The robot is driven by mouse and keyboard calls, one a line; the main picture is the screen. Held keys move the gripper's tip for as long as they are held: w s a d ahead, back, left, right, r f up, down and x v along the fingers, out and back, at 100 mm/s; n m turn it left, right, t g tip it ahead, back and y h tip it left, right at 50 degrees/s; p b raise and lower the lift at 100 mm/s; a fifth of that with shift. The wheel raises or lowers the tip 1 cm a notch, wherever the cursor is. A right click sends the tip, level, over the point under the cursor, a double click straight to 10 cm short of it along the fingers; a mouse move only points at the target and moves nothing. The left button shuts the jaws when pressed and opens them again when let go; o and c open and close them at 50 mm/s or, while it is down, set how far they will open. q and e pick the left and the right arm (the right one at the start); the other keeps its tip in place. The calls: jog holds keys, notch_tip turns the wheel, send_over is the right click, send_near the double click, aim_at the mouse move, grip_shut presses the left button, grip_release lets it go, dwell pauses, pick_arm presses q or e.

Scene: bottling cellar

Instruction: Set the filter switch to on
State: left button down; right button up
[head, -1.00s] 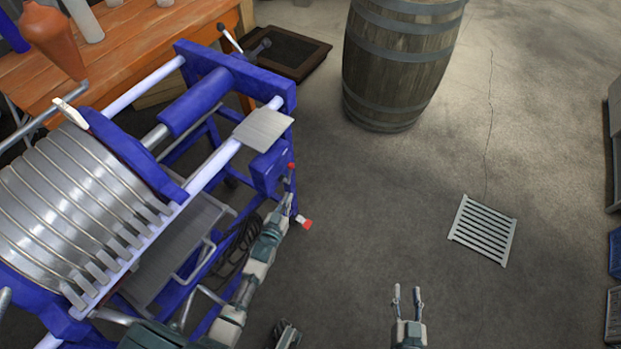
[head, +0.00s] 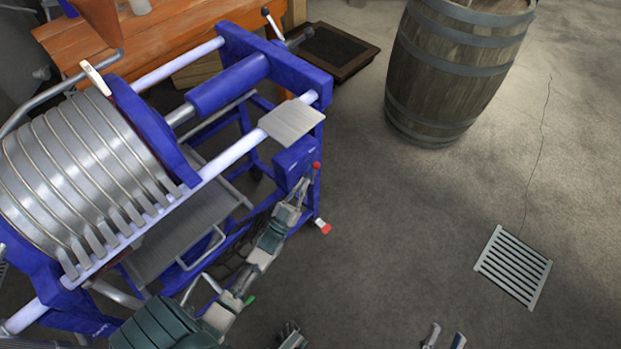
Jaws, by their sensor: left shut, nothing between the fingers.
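The filter is a blue-framed machine with a stack of round grey plates (head: 85,175). A small blue box (head: 294,163) hangs on its right end, under a flat grey plate. A red-tipped lever (head: 316,165), apparently the switch, stands at the box's right side. My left gripper (head: 307,182) is shut and empty, with its tips just below the red tip and close to the box. I cannot tell whether it touches the lever. The lever's lower part is hidden by the fingers. My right gripper (head: 445,335) is open and empty at the bottom edge, over bare floor.
A red-and-white fitting (head: 322,226) sits low by the machine's right leg. A wooden barrel (head: 450,75) stands at the back right. A floor grate (head: 513,267) lies at right. A wooden table (head: 180,30) stands behind the machine. The middle floor is clear.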

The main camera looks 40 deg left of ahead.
aim_at(315, 171)
pick_arm(q)
jog(key=shift+w+a+f+b, duration=0.1)
jog(key=shift+w+f+b, duration=0.15)
jog(key=shift+w, duration=0.4)
jog(key=shift+w+a+f+b, duration=0.1)
jog(key=shift+w+b, duration=0.15)
jog(key=shift+w, duration=0.35)
jog(key=shift+w+a+f+b, duration=0.1)
jog(key=shift+w+f+b, duration=0.15)
jog(key=shift+w, duration=0.4)
pick_arm(e)
jog(key=shift+s+d+r+m+t, duration=0.15)
jog(key=shift+s+r+m+t, duration=0.05)
jog(key=shift+s+r+t, duration=0.5)
jog(key=shift+s+d+r+m+t, duration=0.1)
jog(key=shift+s+r+m+t, duration=0.1)
jog(key=shift+s+r+t, duration=0.55)
jog(key=shift+w+f, duration=0.15)
jog(key=shift+w, duration=0.05)
